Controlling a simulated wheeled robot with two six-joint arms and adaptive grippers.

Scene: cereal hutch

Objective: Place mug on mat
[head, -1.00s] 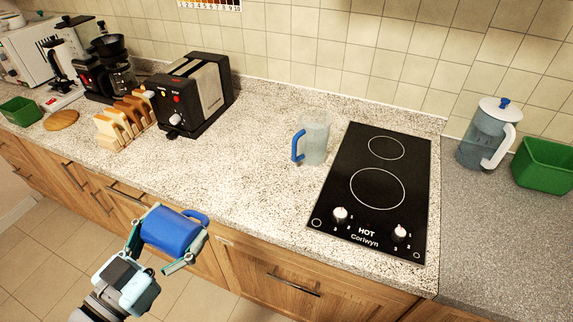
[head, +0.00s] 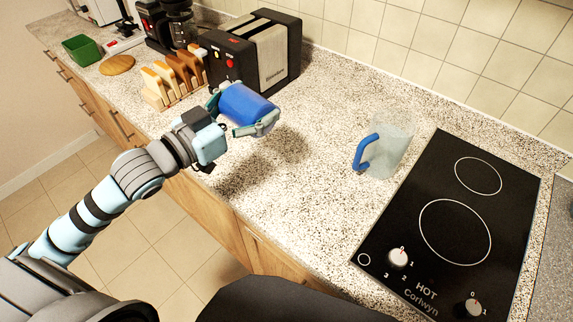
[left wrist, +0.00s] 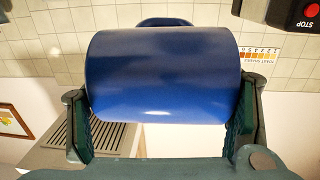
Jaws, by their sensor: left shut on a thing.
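My left gripper (head: 242,113) is shut on a blue mug (head: 247,103). The mug lies on its side in the fingers, above the counter in front of the toaster. In the left wrist view the mug (left wrist: 165,80) fills the middle between the two fingers, with its handle (left wrist: 165,21) on the far side. A flat round brown mat (head: 117,65) lies on the counter at the far left, apart from the gripper and mug. My right gripper is not in view.
A toast rack (head: 176,80) and a black toaster (head: 255,52) stand close behind the held mug. A clear jug with blue handle (head: 388,145) and a black hob (head: 455,225) are to the right. A green bin (head: 82,49) stands beyond the mat. The middle counter is clear.

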